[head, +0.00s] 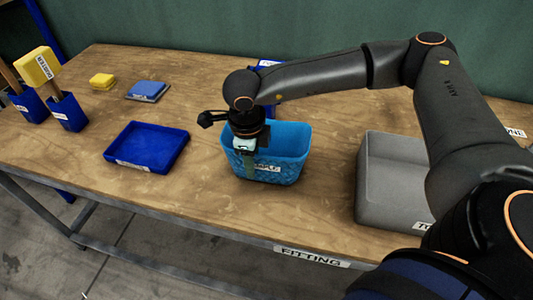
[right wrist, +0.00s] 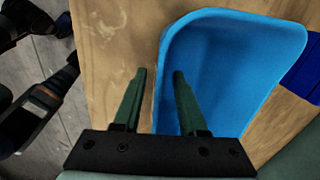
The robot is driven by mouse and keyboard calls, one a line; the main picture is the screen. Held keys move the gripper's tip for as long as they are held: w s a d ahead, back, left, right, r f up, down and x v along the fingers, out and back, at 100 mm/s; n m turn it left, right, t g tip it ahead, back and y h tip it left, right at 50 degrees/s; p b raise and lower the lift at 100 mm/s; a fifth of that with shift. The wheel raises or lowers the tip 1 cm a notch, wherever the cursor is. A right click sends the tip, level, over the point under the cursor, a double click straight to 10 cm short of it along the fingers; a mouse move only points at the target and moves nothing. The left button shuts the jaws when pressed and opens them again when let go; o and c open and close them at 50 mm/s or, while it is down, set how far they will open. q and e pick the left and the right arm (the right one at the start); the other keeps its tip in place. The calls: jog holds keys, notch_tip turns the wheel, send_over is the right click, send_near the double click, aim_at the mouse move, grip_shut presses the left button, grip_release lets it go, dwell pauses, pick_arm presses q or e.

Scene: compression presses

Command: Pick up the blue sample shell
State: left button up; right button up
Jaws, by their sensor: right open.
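The blue sample shell (head: 293,150) is a light blue open-topped basket, upright on the wooden table, with a partly covered white label on its front. It also shows in the right wrist view (right wrist: 225,60), where I look down into it. My right gripper (head: 250,176) points down at the shell's front wall; one green finger shows in front of that wall. In the right wrist view my gripper (right wrist: 159,73) is open, with the shell's near rim between its fingers: one finger outside, one over the inside. I cannot tell whether either touches. My left gripper is out of view.
A dark blue tray (head: 148,147) lies left of the shell and a grey bin (head: 385,200) stands to the right. Bare table separates tray and shell.

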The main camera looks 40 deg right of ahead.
aim_at(255, 180)
notch_tip(255, 180, down, 3)
jog(key=shift+w+d+f, duration=0.1)
jog(key=shift+d, duration=0.05)
jog(key=shift+c, duration=0.2)
grip_shut()
dwell(1.2)
